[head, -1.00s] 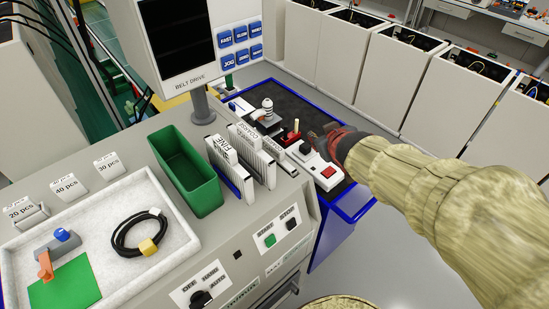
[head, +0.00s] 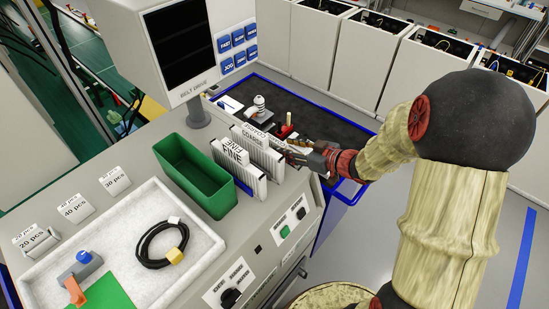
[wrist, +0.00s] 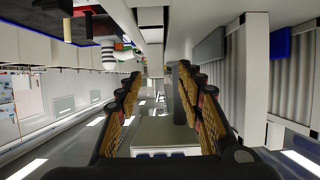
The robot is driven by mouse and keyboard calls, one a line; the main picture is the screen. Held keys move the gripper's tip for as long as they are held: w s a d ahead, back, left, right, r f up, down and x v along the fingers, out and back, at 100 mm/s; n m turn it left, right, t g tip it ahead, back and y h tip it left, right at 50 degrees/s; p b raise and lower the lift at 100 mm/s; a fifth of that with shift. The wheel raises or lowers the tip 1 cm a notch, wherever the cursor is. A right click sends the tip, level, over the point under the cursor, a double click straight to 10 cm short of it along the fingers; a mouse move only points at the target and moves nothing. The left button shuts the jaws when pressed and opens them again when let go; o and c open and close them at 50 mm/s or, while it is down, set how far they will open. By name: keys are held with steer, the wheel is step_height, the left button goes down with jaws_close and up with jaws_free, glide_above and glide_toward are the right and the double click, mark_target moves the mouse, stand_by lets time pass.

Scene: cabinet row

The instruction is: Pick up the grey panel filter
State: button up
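Two upright pleated panel filters stand side by side beside the green bin. The one nearer my gripper, behind the COARSE card, looks like the grey panel filter (head: 268,160); in the wrist view its pleated side (wrist: 236,75) and a grey strip show right of the fingers. The other, behind the FINE card, is the blue-edged filter (head: 246,178). My gripper (head: 303,156) is just right of the grey filter, at about its height. In the wrist view my gripper (wrist: 160,75) has its fingers apart with nothing between them.
The green bin (head: 193,175) is left of the filters. A white tray (head: 205,243) with a coiled cable stands in front. A dark, blue-rimmed tray (head: 345,127) with small parts lies behind my gripper. The display (head: 180,50) rises behind the bin.

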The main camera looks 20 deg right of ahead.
steer(key=x, duration=0.2)
steer(key=b+x, duration=0.1)
steer(key=x, duration=0.1)
steer(key=b+x, duration=0.1)
steer(key=x, duration=0.1)
steer(key=shift+w+d+f, duration=0.1)
steer(key=shift+w+f, duration=0.15)
steer(key=shift+f, duration=0.1)
steer(key=shift+r, duration=0.1)
steer(key=shift+c, duration=1)
steer(key=c, duration=0.7)
jaws_close()
